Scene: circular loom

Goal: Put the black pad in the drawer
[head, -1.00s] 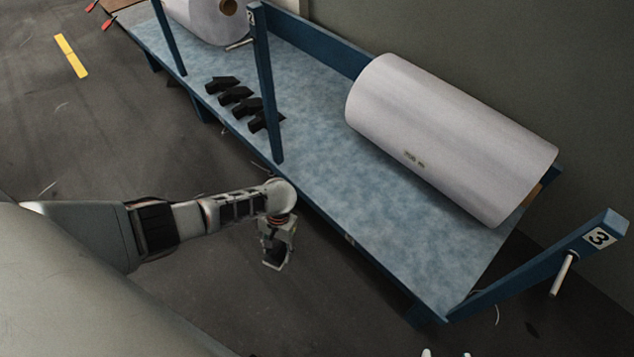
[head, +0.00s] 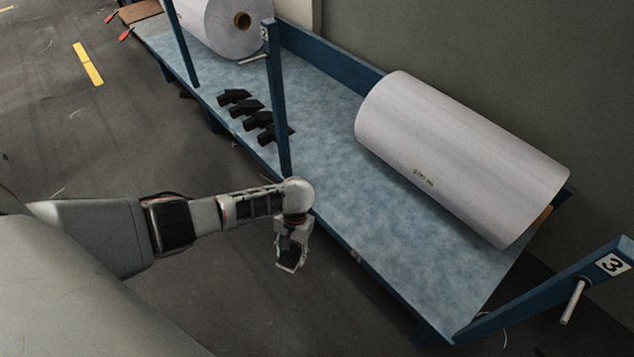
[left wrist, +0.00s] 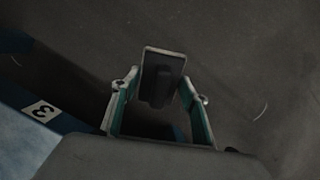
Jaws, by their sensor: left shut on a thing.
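My left gripper (head: 290,262) hangs pointing down beside the front edge of the blue table, over the grey floor. In the left wrist view its two fingers (left wrist: 160,108) are closed around a dark, flat-faced piece with a pale rim, which I take as the black pad (left wrist: 163,72). In the head view the pad is small and dark at the fingertips, hard to separate from the gripper. No drawer shows in either view. My right gripper is not in view.
The blue table (head: 370,235) bears a large white roll (head: 460,155), a second roll (head: 215,25) and several black fittings (head: 258,119). Blue posts stand at its edge; one marked 3 (head: 610,262) is at right. Open floor (head: 120,130) lies at left.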

